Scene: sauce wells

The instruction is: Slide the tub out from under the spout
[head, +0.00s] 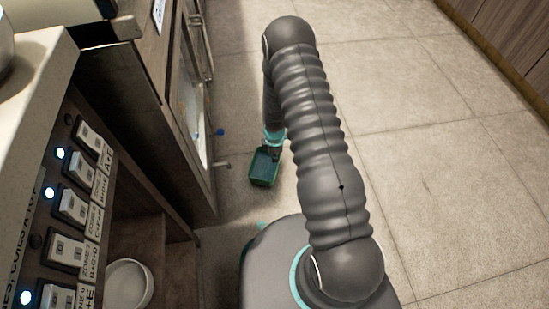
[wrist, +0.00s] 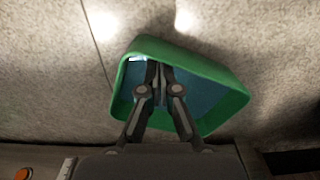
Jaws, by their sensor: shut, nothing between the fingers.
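The green tub (head: 264,180) is on the floor beside the cabinet front, with a dark blue inside. It fills the middle of the wrist view (wrist: 212,66), turned at an angle. A small spout (head: 222,165) sticks out low from the cabinet; in the head view its tip lies left of the tub, with a small gap between them. My gripper (wrist: 157,72) is shut and empty, its fingers reaching over the tub's opening. In the head view my gripper (head: 273,147) is at the tub's far end, partly hidden by my arm. Whether the fingers touch the tub wall I cannot tell.
A blue knob (head: 220,132) sits on the cabinet above the spout. A control panel (head: 66,205) with lit buttons and an open shelf with a white bowl (head: 128,286) are at the left. The tiled floor (head: 440,150) to the right is clear.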

